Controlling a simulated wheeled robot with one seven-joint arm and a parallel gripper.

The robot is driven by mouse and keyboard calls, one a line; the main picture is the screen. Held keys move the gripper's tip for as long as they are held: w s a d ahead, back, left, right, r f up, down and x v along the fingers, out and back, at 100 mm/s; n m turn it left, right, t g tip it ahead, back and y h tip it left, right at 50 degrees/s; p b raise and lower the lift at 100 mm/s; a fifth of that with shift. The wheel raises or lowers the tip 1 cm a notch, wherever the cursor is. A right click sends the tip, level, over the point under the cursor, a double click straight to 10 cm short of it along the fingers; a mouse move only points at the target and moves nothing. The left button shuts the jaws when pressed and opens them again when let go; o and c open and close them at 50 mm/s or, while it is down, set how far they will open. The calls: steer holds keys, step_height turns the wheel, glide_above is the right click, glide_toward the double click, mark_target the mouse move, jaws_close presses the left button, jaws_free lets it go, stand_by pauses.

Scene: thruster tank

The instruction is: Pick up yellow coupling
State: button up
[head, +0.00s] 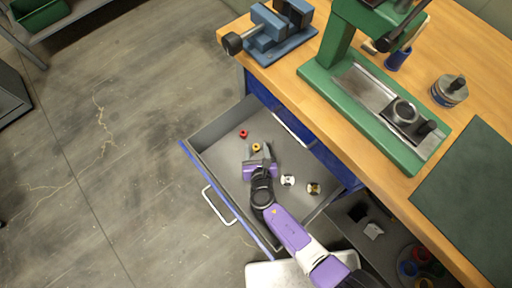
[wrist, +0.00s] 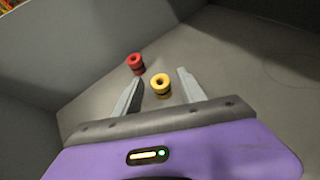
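The yellow coupling (head: 256,147) is a small ringed cylinder with a hole in its top. It stands on the floor of the open grey drawer (head: 220,133). In the wrist view the yellow coupling (wrist: 161,85) lies between my two open fingers, near their tips and closer to the right one. My gripper (head: 257,152) is open and empty, reaching down into the drawer. It also shows in the wrist view (wrist: 159,88). I cannot tell whether a finger touches the coupling.
A red coupling (head: 243,134) stands just beyond the yellow one. A white-and-black piece (head: 288,180) and a brass-and-black piece (head: 313,188) lie at the drawer's right. Drawer walls enclose the space. The workbench (head: 290,85) with a green press (head: 340,85) overhangs at the right.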

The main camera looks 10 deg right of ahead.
jaws_close()
steer(key=shift+r, duration=0.15)
